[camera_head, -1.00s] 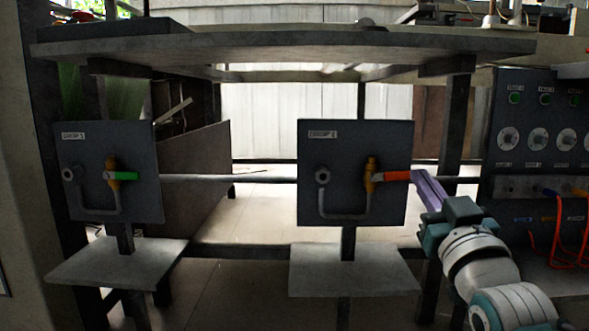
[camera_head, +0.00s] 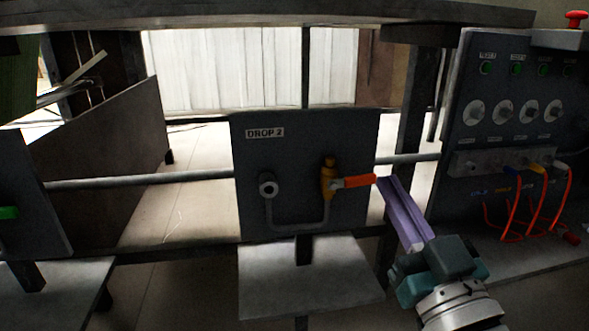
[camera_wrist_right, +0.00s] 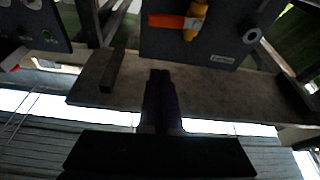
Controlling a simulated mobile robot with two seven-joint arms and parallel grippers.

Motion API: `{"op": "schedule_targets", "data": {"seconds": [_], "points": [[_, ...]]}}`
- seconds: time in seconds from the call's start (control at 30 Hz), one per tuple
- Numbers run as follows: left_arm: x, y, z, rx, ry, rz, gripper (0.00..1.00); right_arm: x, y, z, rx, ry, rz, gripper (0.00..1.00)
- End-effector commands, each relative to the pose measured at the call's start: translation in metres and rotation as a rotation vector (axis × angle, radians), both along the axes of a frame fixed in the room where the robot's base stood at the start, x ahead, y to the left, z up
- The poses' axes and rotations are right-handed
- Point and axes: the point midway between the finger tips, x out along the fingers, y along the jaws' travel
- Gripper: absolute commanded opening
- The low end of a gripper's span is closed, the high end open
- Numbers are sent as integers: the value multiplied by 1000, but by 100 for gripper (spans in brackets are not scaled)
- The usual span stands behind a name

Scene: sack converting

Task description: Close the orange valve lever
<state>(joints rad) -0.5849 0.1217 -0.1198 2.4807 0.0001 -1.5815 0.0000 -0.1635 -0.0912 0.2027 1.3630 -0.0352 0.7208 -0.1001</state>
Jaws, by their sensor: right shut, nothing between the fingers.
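The orange valve lever (camera_head: 359,181) sticks out to the right, nearly level, from a yellow valve body (camera_head: 328,181) on the grey DROP 2 panel (camera_head: 306,136). In the right wrist view the lever (camera_wrist_right: 167,20) and valve body (camera_wrist_right: 194,20) show at the top, with the panel upside down. My right gripper (camera_head: 381,182), with purple fingers, is shut and empty. Its tips are just right of the lever's free end in the head view; whether they touch it I cannot tell. The fingers also show in the right wrist view (camera_wrist_right: 160,75). My left gripper is not in view.
A second panel with a green lever (camera_head: 8,213) stands at the left. A grey shelf (camera_head: 310,272) juts out below the DROP 2 panel. A control panel (camera_head: 515,110) with dials and orange cables (camera_head: 541,205) stands at the right. A table top (camera_head: 250,14) runs above.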

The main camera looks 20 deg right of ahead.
Motion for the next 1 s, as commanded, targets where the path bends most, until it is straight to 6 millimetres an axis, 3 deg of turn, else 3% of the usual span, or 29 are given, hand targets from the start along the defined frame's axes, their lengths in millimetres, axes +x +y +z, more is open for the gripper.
{"op": "schedule_targets", "data": {"seconds": [0.33,0.4,0.53,1.0], "points": [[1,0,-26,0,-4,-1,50,69,-16,23,-1,-8,-1,0],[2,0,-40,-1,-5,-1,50,66,-16,1,1,2,-1,0],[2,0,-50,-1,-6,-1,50,66,-17,-12,0,0,-1,0],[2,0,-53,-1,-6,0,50,65,-18,-16,0,-1,-1,0]]}}
